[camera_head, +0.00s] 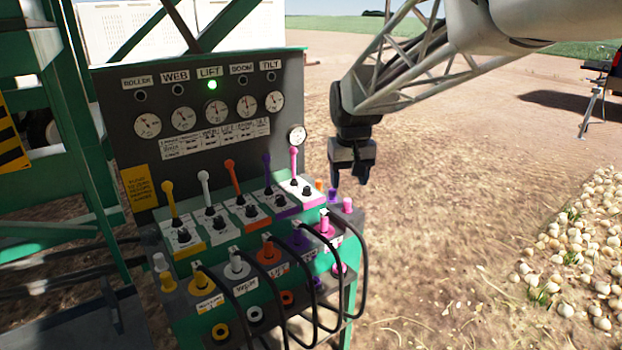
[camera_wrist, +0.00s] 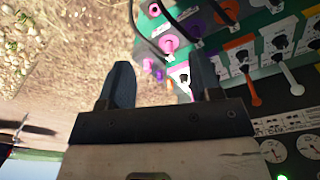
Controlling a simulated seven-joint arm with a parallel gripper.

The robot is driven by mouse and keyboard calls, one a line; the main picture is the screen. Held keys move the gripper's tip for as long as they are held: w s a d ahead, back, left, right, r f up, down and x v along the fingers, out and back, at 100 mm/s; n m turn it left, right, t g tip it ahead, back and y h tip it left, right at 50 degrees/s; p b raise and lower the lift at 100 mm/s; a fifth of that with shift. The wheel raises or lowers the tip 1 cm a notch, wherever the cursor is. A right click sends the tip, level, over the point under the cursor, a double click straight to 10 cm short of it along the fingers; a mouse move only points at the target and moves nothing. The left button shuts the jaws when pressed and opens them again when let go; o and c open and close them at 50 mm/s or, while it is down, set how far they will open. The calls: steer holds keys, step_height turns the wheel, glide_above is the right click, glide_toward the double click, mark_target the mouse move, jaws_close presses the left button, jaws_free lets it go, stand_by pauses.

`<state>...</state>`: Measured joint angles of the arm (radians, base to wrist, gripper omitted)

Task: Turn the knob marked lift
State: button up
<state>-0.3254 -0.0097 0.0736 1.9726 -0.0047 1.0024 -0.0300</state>
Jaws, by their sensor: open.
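The control panel (camera_head: 100,92) carries the labels ROLLER, WEB, LIFT, BOOM and TILT. A green lamp (camera_head: 212,85) is lit under LIFT. Below, black knobs sit beside coloured levers on a sloped console. The middle knob (camera_head: 251,210), by the orange lever (camera_head: 232,178), lines up with the LIFT column; its own marking is too small to read. In the wrist view that orange lever (camera_wrist: 256,99) lies right of my fingers. My gripper (camera_head: 352,180) is open and empty, pointing down at the console's right end, apart from the middle knob. Its fingers (camera_wrist: 160,75) are spread.
Black hoses (camera_head: 363,275) loop from coloured plugs on the console's front. The pink lever (camera_head: 294,162) and purple lever (camera_head: 267,172) stand between my gripper and the middle knob. Pale onions (camera_head: 580,240) lie on the ground at right. Open dirt surrounds the gripper's right side.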

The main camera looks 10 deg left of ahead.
steer(key=w+a+f+n, duration=0.1)
steer(key=w+a+f, duration=0.2)
steer(key=w+a, duration=0.35)
steer(key=w+a+f+n, duration=0.1)
steer(key=w+a+f, duration=0.25)
steer(key=a, duration=0.55)
steer(key=n+g, duration=0.1)
glide_above(251, 207)
step_height(251, 207, down, 8)
steer(key=shift+a+r, duration=0.1)
steer(key=shift+a, duration=0.05)
steer(key=shift+f, duration=3.95)
steer(key=c, duration=0.9)
